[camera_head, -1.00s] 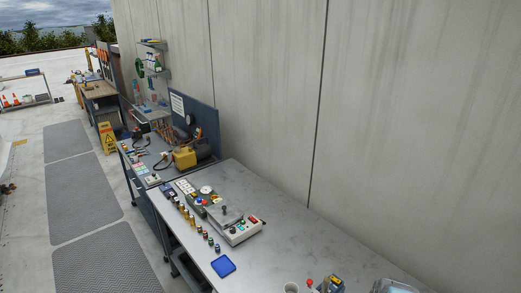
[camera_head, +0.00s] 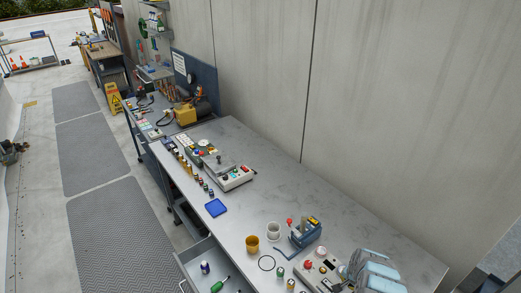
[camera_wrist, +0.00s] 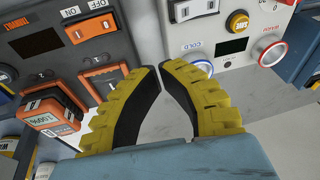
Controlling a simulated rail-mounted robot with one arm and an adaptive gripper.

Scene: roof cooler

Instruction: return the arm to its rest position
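My gripper (camera_wrist: 160,70) shows in the wrist view, with two yellow ribbed fingers and black pads. Its fingertips nearly meet, with only a narrow gap and nothing held between them. Beyond it are a dark panel with orange switches (camera_wrist: 97,28) and a pale panel (camera_wrist: 222,48) with a blue-ringed knob, a red-ringed knob and a yellow button. I cannot pick out my gripper with certainty in the head view.
A metal workbench (camera_head: 350,215) runs along the wall. It carries a blue tray (camera_head: 215,208), a white mug (camera_head: 273,230), a yellow cup (camera_head: 252,244), a blue device (camera_head: 305,232) and a knobbed control box (camera_head: 322,268). An open drawer (camera_head: 207,258) juts from the front.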

